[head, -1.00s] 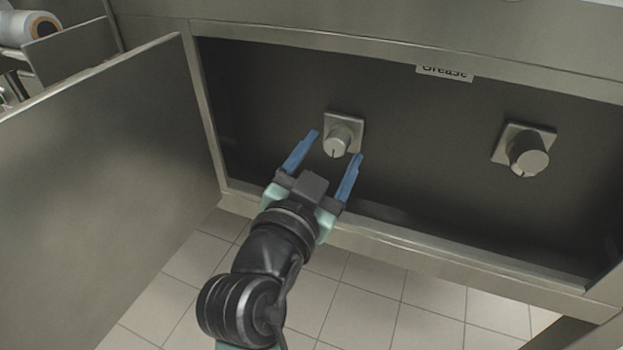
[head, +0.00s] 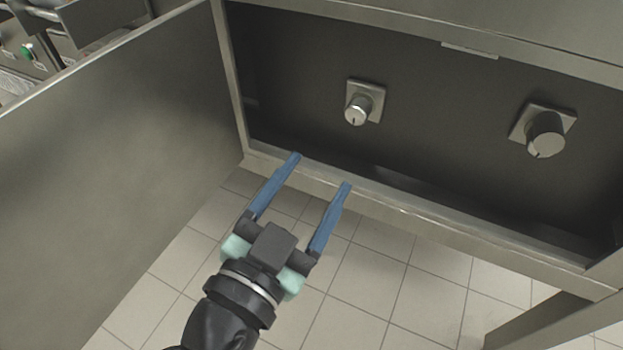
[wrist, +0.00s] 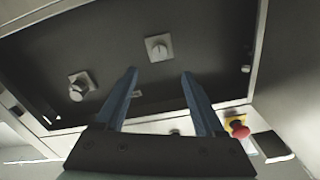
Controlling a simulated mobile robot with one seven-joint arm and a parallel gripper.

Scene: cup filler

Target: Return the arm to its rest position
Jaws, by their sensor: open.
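My gripper (head: 322,170) is open and empty, with its two blue fingers spread apart. In the head view it is in front of the recessed panel (head: 440,130), low by the cabinet's front edge. The left knob (head: 357,110), on a square plate, is beyond the fingertips and apart from them. The right knob (head: 544,136) is farther to the right. In the wrist view my gripper (wrist: 160,72) shows both fingers with nothing between them, and the two knobs (wrist: 157,47) (wrist: 78,90) are beyond.
An open metal door (head: 120,150) stands to the left of my arm. The cabinet's lower rail (head: 420,222) runs below the recess. Tiled floor (head: 380,290) lies below. A red button on a yellow base (wrist: 238,130) shows at right in the wrist view.

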